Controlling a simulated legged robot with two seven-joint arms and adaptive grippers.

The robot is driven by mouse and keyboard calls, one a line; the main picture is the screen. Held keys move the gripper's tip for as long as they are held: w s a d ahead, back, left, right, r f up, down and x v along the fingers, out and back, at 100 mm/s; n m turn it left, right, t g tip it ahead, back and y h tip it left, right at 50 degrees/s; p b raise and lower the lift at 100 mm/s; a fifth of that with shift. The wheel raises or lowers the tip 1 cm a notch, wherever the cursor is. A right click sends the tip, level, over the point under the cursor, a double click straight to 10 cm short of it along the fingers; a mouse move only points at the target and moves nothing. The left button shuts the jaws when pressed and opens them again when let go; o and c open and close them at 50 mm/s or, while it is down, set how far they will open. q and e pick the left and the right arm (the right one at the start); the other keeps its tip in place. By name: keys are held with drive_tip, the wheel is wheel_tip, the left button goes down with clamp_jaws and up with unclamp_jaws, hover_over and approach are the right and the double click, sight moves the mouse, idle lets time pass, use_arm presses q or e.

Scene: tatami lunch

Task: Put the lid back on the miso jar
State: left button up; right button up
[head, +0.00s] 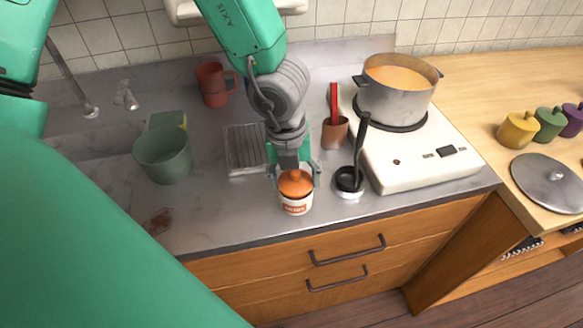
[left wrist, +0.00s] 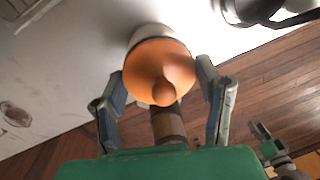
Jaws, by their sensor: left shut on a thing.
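The miso jar (head: 295,206) is a small white jar with an orange label, upright on the steel counter near its front edge. Its orange lid (head: 295,186) with a round knob is at the jar's mouth. My left gripper (head: 294,174) points down from above and is shut on the lid. In the left wrist view the lid (left wrist: 160,68) is between the fingers, with the white jar (left wrist: 150,31) behind it. Whether the lid sits fully flat is hard to tell. A small grey jointed part at the lower right may be my right gripper (left wrist: 268,143); its fingers are unclear.
A ladle in a white rest (head: 349,192) stands just right of the jar. Behind it are a copper cup (head: 335,133) and the hob (head: 420,166) with a pot (head: 395,100). A green tub (head: 163,157) is left. Counter between tub and jar is clear.

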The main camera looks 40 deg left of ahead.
use_arm(q)
drive_tip(key=shift+d, duration=0.1)
drive_tip(key=shift+s+a+f, duration=0.1)
drive_tip(key=shift+a, duration=0.35)
use_arm(e)
drive_tip(key=shift+a+r, duration=0.1)
drive_tip(key=shift+a, duration=0.2)
use_arm(q)
drive_tip(key=shift+d, duration=0.15)
drive_tip(key=shift+d+r, duration=0.2)
drive_tip(key=shift+d, duration=0.2)
use_arm(e)
drive_tip(key=shift+d, duration=0.25)
use_arm(q)
drive_tip(key=shift+a, duration=0.15)
use_arm(e)
drive_tip(key=shift+a+r, duration=0.1)
drive_tip(key=shift+a, duration=0.1)
use_arm(q)
drive_tip(key=o, duration=1.4)
drive_tip(key=shift+c, duration=0.2)
use_arm(e)
drive_tip(key=shift+d, duration=0.1)
